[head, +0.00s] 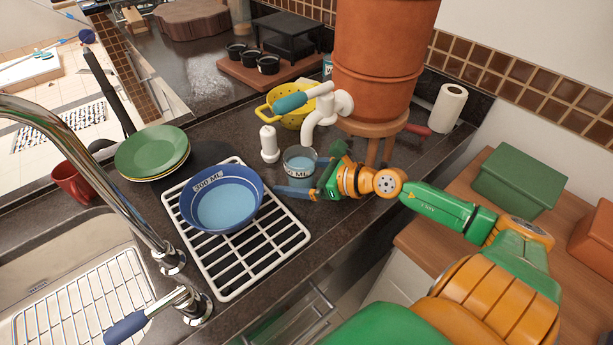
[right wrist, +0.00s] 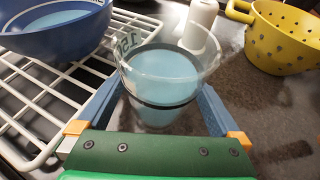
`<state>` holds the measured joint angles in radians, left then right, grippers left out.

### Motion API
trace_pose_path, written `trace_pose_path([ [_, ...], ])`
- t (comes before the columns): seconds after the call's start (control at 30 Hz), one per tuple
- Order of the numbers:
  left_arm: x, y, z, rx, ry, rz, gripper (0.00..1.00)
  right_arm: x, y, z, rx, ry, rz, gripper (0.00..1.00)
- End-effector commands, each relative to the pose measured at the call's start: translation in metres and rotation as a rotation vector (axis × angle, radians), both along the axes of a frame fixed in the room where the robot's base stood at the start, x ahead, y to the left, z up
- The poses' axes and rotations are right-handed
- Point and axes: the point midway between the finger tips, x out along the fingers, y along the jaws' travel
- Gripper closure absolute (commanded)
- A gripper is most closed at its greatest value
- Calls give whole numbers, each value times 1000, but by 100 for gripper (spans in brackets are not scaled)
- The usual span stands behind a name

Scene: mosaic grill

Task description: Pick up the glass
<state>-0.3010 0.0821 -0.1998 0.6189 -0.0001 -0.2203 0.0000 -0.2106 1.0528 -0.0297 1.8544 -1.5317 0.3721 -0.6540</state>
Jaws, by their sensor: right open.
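The glass (head: 299,162) is a clear cup with blue-tinted contents and dark volume markings. It stands upright on the dark counter at the right edge of the white rack, under the white tap of the large clay vessel. My right gripper (head: 305,181) is at the glass, coming from the right. In the right wrist view the glass (right wrist: 165,80) stands between the two blue fingers of my right gripper (right wrist: 160,105), one on each side. The fingers are open, and I cannot tell whether either touches the glass. My left gripper is not in view.
A blue bowl (head: 226,200) of blue liquid sits on the white rack (head: 265,243) left of the glass. A small white bottle (head: 269,144) stands just behind it. A yellow colander (head: 292,119) and the clay vessel (head: 380,60) are behind. Green plates (head: 151,150) are left.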

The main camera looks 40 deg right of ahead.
Motion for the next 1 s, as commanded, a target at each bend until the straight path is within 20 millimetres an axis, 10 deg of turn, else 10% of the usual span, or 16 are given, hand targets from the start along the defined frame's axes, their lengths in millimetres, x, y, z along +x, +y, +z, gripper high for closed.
trace_pose_path([
  [0.23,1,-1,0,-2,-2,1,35,1,0,-1,-1,0,0,3],
  [0.6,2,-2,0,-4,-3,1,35,1,0,0,0,-1,0,100],
  [1.0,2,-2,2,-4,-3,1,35,-8,-5,9,-3,2,-1,100],
])
